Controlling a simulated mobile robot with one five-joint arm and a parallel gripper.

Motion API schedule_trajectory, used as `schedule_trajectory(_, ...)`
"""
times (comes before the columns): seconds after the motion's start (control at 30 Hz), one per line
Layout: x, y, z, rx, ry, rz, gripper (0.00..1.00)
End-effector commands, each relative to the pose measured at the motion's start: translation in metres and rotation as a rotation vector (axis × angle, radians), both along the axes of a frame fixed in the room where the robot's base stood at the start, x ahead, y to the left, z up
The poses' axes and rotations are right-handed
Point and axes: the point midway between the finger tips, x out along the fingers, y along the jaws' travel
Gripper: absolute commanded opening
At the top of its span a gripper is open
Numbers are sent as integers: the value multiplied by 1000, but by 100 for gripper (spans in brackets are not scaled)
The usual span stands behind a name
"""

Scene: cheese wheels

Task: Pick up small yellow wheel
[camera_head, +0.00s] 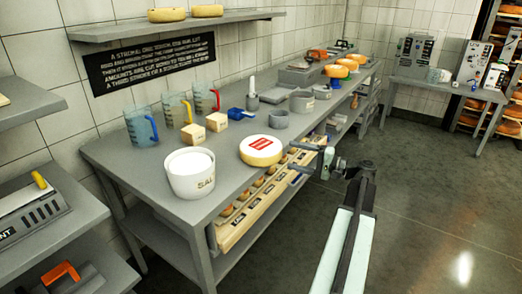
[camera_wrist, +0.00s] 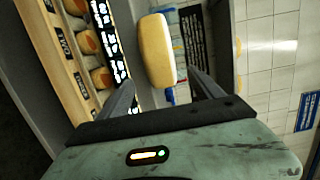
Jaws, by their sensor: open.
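A yellow cheese wheel with a pale top and a red label (camera_head: 261,149) lies flat on the grey table near its front edge. In the wrist view, the yellow wheel (camera_wrist: 156,48) shows side-on, ahead of my fingers. My gripper (camera_head: 305,148) is to the right of the wheel in the head view, pointing toward it. Its two fingers are apart and empty in the wrist view (camera_wrist: 162,85). The wheel appears beyond the fingertips; I cannot tell the exact gap.
A white salt tub (camera_head: 190,174) stands left of the wheel, with two wooden blocks (camera_head: 193,134) and measuring jugs (camera_head: 142,126) behind. A grey bowl (camera_head: 279,119) stands behind it. A wooden rack of small cheeses (camera_head: 250,205) runs below the table's front edge.

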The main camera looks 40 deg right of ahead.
Motion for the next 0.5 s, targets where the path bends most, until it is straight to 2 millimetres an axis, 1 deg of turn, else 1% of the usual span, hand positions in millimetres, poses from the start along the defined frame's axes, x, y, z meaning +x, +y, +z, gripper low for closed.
schedule_trajectory(0.03, 3, 1, 0, 0, 0, -2, 75)
schedule_trajectory(0.17, 5, 2, 0, 0, 0, -5, 75)
schedule_trajectory(0.23, 10, 6, 1, 0, 0, -4, 75)
schedule_trajectory(0.37, 27, 20, 2, 0, 0, -4, 75)
schedule_trajectory(0.43, 39, 24, 1, 0, 1, -5, 75)
schedule_trajectory(0.5, 45, 26, 1, 0, 1, -6, 75)
